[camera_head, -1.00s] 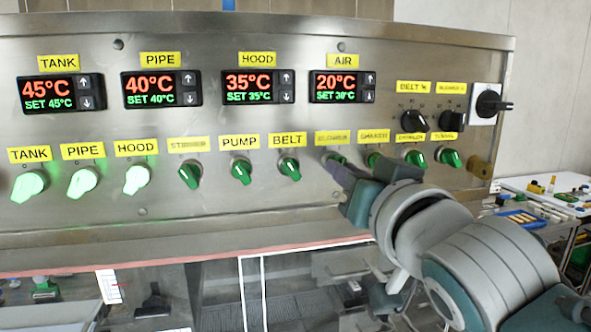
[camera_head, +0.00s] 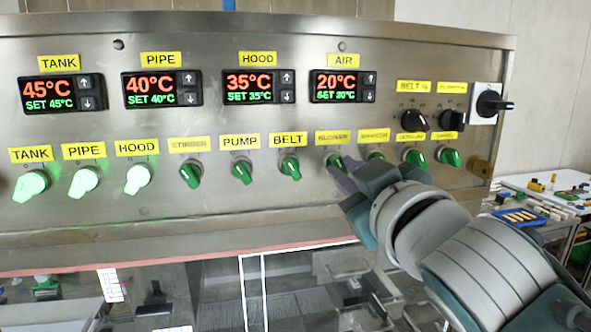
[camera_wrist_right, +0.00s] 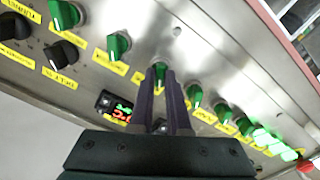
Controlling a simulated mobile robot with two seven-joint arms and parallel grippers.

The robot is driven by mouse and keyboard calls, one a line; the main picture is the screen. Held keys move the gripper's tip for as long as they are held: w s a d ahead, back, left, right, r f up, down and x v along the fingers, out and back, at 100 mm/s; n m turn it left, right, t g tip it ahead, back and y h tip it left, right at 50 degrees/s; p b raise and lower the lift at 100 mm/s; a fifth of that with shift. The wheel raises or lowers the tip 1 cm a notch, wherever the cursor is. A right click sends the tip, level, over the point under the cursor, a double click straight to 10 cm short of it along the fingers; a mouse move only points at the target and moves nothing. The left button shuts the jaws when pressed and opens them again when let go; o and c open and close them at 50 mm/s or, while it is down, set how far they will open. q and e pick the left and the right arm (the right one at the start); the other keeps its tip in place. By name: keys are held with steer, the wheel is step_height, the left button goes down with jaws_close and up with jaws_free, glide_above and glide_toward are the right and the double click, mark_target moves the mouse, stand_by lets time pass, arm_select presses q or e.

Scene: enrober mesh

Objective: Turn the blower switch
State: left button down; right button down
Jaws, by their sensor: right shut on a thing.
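The blower switch (camera_head: 334,160) is a green knob under a small yellow label, just right of the BELT knob (camera_head: 290,168) on the steel panel. My right gripper (camera_head: 343,172) has its dark fingers closed around this knob and partly covers it. In the right wrist view the green blower switch (camera_wrist_right: 160,69) shows between the fingertips (camera_wrist_right: 160,80), with its top sticking out. The exact angle of its handle is hard to read behind the fingers. My left gripper is not in view.
Green knobs flank it closely, including the shaker knob (camera_head: 376,155) right beside my gripper. The TANK, PIPE and HOOD knobs (camera_head: 138,178) glow at the left. Temperature displays (camera_head: 342,87) sit above. A cluttered table (camera_head: 520,181) stands at the right.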

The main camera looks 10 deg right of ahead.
stand_by(0.6)
steer(key=c, duration=0.9)
jaws_free()
steer(key=shift+s, duration=0.1)
steer(key=shift+s+f, duration=0.1)
steer(key=shift+s, duration=0.2)
steer(key=s+b, duration=0.3)
steer(key=s, duration=0.6)
steer(key=shift+d+b, duration=0.15)
steer(key=shift+b, duration=0.15)
